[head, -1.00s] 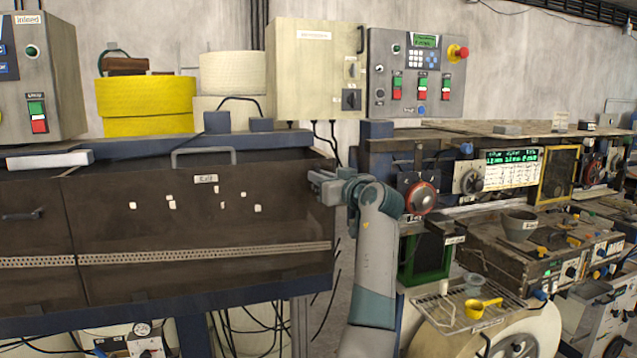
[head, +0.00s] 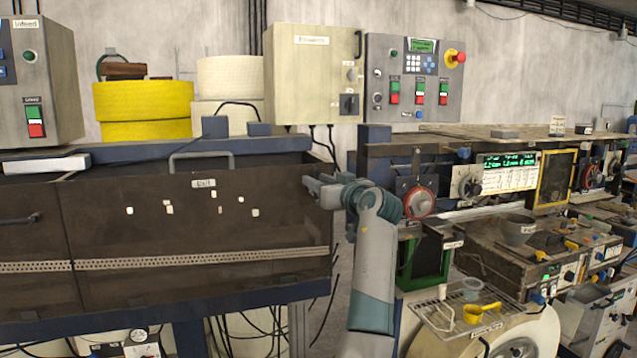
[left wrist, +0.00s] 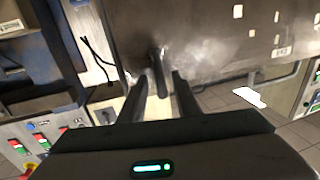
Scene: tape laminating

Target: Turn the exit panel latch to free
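The exit panel (head: 120,235) is a dark brown, see-through sheet with a small "Exit" label (head: 203,183) and a grey bar handle above it. My left gripper (head: 309,187) is at the panel's right edge, its fingers pointing left. In the left wrist view, a short dark latch (left wrist: 157,58) stands out from the panel (left wrist: 205,50). The two fingers of my left gripper (left wrist: 160,78) are apart, with the latch between or just beyond their tips. I cannot tell whether they touch it. In the head view the latch is hidden or too small to make out. My right gripper is not in view.
A control box (head: 415,80) with a red emergency knob and a beige cabinet (head: 312,75) stand above. A machine bench with a red-rimmed dial (head: 420,200) is right of my arm. Cables hang below the panel. A dark gap separates panel and bench.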

